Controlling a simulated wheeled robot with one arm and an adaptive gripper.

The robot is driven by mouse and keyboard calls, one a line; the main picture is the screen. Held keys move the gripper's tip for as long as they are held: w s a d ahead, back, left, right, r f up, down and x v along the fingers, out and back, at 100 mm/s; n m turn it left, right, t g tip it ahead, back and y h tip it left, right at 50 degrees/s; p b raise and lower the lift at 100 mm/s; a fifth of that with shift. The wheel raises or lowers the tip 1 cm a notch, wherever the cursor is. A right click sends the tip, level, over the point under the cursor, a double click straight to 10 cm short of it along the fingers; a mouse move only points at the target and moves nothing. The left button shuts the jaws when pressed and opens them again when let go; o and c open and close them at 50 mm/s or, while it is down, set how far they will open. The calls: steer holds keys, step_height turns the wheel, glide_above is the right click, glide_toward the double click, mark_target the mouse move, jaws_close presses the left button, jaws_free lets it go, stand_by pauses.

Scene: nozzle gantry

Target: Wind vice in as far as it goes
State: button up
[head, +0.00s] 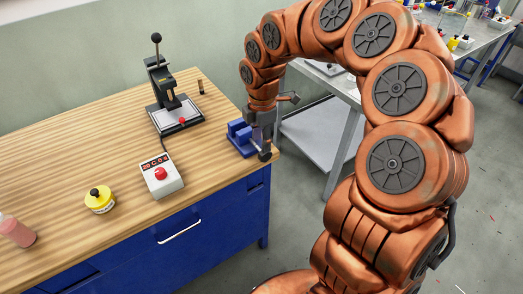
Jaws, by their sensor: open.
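The blue vice (239,135) sits on the wooden workbench near its right front corner. A dark round knob (265,156) shows at its front right, by the bench edge. My gripper (264,142) points down at the right side of the vice, just above the knob. It is open, and its fingers are small and dark here. I cannot tell whether they touch the vice or the knob. The gripper hides part of the vice's right side, and the gap between the vice jaws cannot be made out.
A black lever press (166,85) stands on the bench (110,140) behind the vice. A white control box with a red button (161,174) is left of it. A yellow pot (99,200) and pink bottle (16,231) stand further left. A grey metal table (320,135) is at right.

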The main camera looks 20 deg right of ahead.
mark_target(261, 154)
steer(key=shift+w+d+f+n, duration=0.2)
steer(key=shift+w+f+n, duration=0.2)
steer(key=shift+w, duration=0.2)
steer(key=shift+w+d+f+n, duration=0.15)
steer(key=shift+w+f+n, duration=0.2)
steer(key=shift+w, duration=0.25)
steer(key=shift+f+p, duration=1.35)
steer(key=shift+f, duration=2.5)
jaws_close()
